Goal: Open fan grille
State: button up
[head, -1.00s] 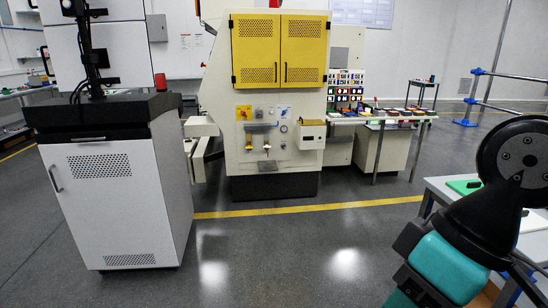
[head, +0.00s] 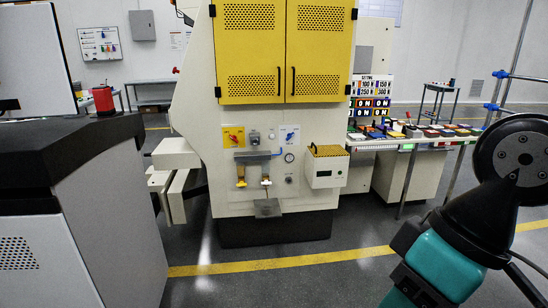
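A cream machine (head: 190,110) stands ahead with two shut yellow doors (head: 250,52), each with perforated panels and a dark vertical handle. Below them, a small pale box (head: 324,172) on the machine's front has a yellow slotted or perforated top that looks shut. None of these is labelled, so I cannot tell for sure which one is the fan grille. My teal and black arm (head: 440,265) shows at the lower right, well apart from the machine. My gripper is out of the picture.
A grey cabinet with a dark top (head: 60,140) and a vent (head: 16,254) stands close at left. A table with several coloured items (head: 425,138) stands right of the machine. Blue-jointed rails (head: 497,105) stand at far right. The floor before the machine, crossed by a yellow line (head: 290,263), is clear.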

aim_at(328, 150)
jog(key=i, duration=2.65)
jog(key=u, duration=0.6)
jog(key=i, duration=0.5)
